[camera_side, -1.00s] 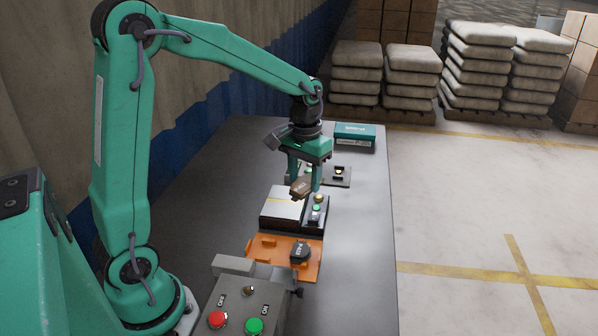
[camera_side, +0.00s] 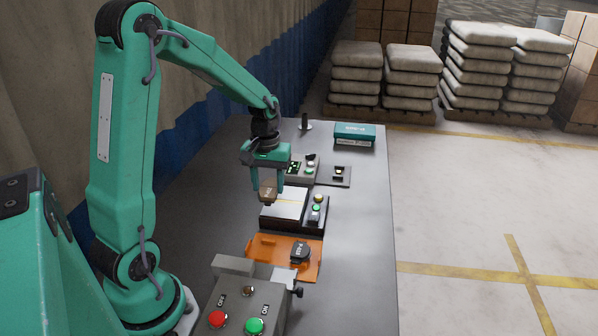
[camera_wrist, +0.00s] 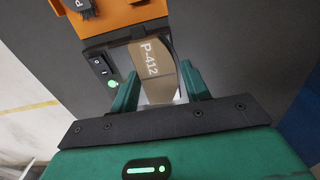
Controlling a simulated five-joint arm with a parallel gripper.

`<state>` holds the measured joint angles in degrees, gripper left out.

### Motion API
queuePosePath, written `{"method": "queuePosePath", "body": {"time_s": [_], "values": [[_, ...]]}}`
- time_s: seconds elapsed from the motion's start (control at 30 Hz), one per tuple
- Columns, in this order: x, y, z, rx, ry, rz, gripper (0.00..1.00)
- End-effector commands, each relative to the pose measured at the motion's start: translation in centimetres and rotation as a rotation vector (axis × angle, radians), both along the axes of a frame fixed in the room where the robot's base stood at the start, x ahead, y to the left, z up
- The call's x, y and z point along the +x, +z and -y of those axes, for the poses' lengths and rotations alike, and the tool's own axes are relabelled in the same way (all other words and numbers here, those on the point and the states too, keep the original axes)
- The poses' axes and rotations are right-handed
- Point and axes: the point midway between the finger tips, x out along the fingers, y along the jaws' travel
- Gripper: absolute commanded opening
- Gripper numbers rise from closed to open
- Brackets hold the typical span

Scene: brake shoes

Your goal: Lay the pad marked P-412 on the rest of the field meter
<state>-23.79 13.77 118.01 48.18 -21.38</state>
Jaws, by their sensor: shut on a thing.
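The brown pad marked P-412 (camera_wrist: 152,66) is between the two fingers of my gripper (camera_wrist: 158,88) in the wrist view, its marking facing the camera. In the side view my gripper (camera_side: 267,188) is shut on the pad (camera_side: 267,192), holding it at the left part of a black device with a pale plate (camera_side: 287,203). The pad seems to be above the plate; contact cannot be told. Behind it is a grey unit with a green display (camera_side: 300,168), beside a dark plate with a small fitting (camera_side: 341,173). No label shows which device is the field meter.
An orange tray (camera_side: 270,247) in front holds a dark marked pad (camera_side: 300,252). A control box with red and green buttons (camera_side: 245,305) stands nearest. A teal box (camera_side: 354,136) and a dark upright post (camera_side: 305,122) are at the back. The table's right side is clear.

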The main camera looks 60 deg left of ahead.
Motion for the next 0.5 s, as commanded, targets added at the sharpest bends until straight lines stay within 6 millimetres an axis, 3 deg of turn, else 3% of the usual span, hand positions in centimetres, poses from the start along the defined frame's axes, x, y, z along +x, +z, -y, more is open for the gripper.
{"method": "queuePosePath", "body": {"time_s": [0.5], "values": [[-0.9,-4.9,-8.1,-0.001,0.003,-0.001,0.16]]}}
